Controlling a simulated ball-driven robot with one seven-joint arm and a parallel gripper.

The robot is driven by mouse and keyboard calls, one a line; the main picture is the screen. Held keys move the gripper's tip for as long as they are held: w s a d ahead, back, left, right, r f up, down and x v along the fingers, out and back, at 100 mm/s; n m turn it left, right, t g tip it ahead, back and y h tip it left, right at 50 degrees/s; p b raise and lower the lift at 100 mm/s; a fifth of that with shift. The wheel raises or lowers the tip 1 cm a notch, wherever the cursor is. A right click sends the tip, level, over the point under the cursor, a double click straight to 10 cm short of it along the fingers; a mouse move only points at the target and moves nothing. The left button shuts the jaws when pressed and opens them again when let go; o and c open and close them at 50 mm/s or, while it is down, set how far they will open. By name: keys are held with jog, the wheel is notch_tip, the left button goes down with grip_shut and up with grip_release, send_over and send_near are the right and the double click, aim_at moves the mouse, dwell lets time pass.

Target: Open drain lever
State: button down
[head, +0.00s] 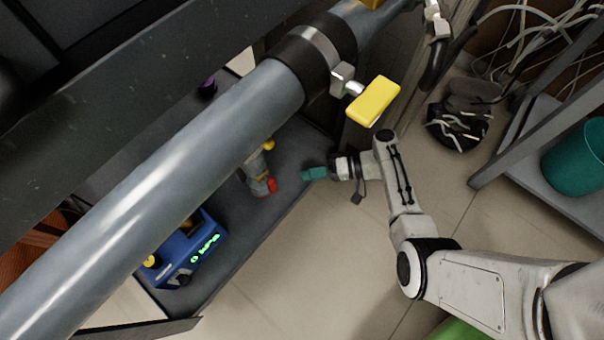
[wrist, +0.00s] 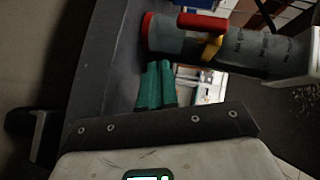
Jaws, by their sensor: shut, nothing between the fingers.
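My gripper (head: 314,174) has teal fingers and is shut with nothing in it. A red handle (wrist: 203,22) and a yellow part (wrist: 212,48) show on the pipe there. A larger yellow lever (head: 374,101) sits on a metal fitting on the big grey pipe, above my gripper. I cannot tell for certain which one is the drain lever.
The big grey pipe (head: 190,180) crosses diagonally overhead. A blue device (head: 187,250) with a green display stands on the dark platform (head: 225,225) at lower left. A grey rack (head: 540,120) with a teal container (head: 578,160) is at right.

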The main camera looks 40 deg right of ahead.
jog(key=s+d, duration=0.3)
jog(key=d, duration=0.2)
jog(key=shift+s+d, duration=0.2)
jog(key=shift+d, duration=0.2)
dwell(0.4)
